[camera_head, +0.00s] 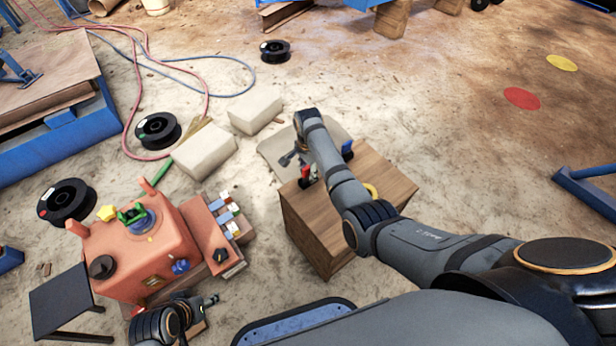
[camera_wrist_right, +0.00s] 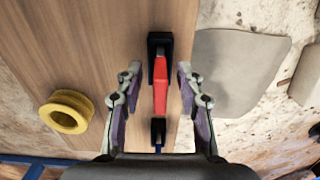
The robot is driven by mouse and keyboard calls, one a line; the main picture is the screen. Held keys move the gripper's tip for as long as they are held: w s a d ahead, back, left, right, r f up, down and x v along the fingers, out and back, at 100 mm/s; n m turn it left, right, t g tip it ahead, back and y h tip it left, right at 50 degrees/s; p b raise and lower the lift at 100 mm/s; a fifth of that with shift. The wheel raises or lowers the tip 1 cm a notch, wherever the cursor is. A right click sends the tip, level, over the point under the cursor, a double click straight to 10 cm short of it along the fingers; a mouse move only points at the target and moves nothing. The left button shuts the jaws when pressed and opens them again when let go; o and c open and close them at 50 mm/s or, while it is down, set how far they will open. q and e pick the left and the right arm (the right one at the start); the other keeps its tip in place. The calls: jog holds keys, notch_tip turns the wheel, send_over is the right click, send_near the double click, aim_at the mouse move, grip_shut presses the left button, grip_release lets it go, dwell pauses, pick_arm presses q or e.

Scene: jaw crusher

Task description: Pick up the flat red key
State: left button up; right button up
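The flat red key (camera_wrist_right: 160,88) stands in a black holder (camera_wrist_right: 159,45) on the wooden box in the right wrist view. In the head view a small red piece (camera_head: 304,173) shows at the box's left edge. My right gripper (camera_wrist_right: 159,72) is open, with one finger on each side of the red key and a gap on both sides. In the head view its hand is partly hidden by my arm. My left gripper (camera_head: 207,301) is low at the bottom left, beside the orange machine; its fingers are too small to judge.
The wooden box (camera_head: 310,225) also bears a yellow ring (camera_wrist_right: 68,112), a second black holder with a blue piece (camera_wrist_right: 158,132), and another blue piece (camera_head: 347,150). The orange machine (camera_head: 150,255) stands left. Pale blocks (camera_head: 203,152) and black spools lie behind.

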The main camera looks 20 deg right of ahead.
jog(key=shift+c, duration=0.4)
grip_shut()
jog(key=shift+r, duration=0.1)
